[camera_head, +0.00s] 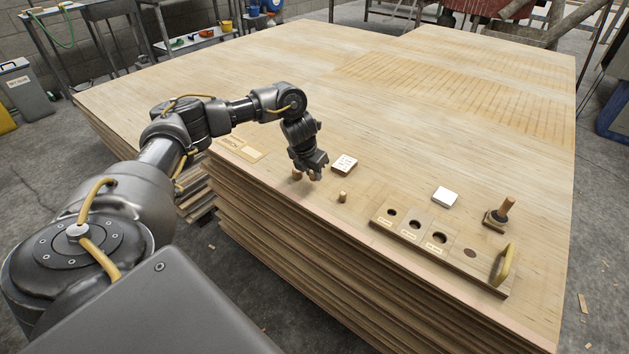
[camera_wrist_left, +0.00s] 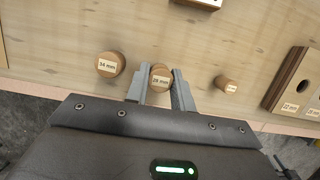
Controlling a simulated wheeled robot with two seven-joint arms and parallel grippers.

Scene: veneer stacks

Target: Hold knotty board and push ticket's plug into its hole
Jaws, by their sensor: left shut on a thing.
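The knotty board (camera_head: 386,219) lies near the front edge of the stack, with three labelled holes, a dark round spot and a yellow handle at its right end. The ticket, a pale card (camera_head: 344,163) with dark marks too small to read, lies behind my left gripper. My left gripper (camera_head: 311,174) points down and is shut on a wooden plug (camera_wrist_left: 160,77), whose label seems to read 28 mm. A wider 34 mm plug (camera_wrist_left: 110,64) stands beside it. A narrower plug (camera_head: 343,197) stands between the gripper and the board. My right gripper is not in view.
A blank white block (camera_head: 445,197) lies behind the board. A stamp-like tool (camera_head: 500,213) with a wooden handle stands at the right. Flat wooden plates (camera_head: 240,149) lie left of the gripper. The veneer top behind is clear.

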